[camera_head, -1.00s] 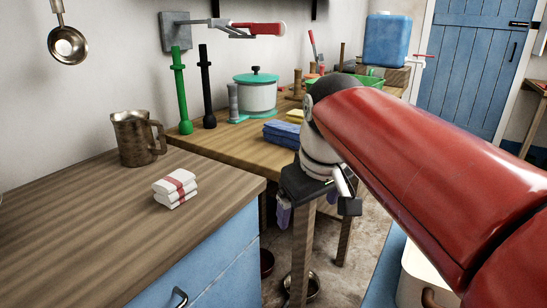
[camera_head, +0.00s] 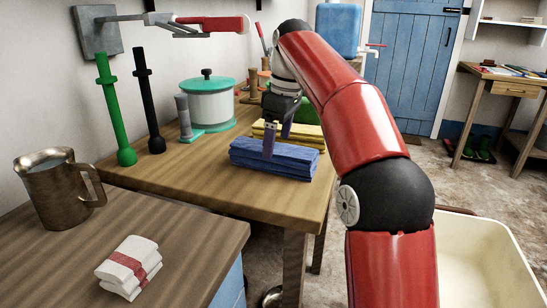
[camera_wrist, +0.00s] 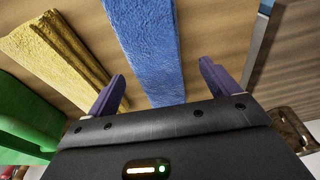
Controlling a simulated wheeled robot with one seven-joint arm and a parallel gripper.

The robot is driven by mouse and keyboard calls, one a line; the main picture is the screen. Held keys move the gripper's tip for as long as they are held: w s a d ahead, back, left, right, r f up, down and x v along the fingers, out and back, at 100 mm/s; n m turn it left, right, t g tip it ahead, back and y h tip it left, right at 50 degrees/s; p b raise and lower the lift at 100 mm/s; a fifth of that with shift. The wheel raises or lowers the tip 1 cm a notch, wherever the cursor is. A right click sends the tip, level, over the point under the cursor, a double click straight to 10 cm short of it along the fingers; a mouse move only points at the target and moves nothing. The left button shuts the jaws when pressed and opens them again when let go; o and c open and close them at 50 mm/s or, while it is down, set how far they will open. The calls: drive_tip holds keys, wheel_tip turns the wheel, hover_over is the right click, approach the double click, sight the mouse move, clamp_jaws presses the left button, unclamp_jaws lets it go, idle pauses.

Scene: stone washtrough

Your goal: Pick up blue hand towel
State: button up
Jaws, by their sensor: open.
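The blue hand towel (camera_head: 294,160) lies folded on the wooden table, in front of a yellow towel. In the wrist view the blue towel (camera_wrist: 150,50) runs between the two purple fingers (camera_wrist: 162,78), with space on both sides. Nothing is held. Whether the fingers touch the towel cannot be told.
The yellow towel (camera_head: 305,135) lies just behind the blue one. A white pot with green lid (camera_head: 207,103), green pestle (camera_head: 115,110) and black pestle (camera_head: 148,105) stand to the left. A white towel (camera_head: 130,265) and metal jug (camera_head: 55,190) stand on the nearer counter.

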drive_tip(key=f, duration=0.1)
drive_tip(key=a+f+b, duration=0.1)
drive_tip(key=f, duration=0.1)
drive_tip(key=w+f, duration=0.1)
drive_tip(key=f, duration=0.1)
drive_tip(key=shift+a+f+b, duration=0.1)
drive_tip(key=shift+a+b, duration=0.05)
drive_tip(key=shift+b, duration=0.15)
drive_tip(key=c, duration=1.2)
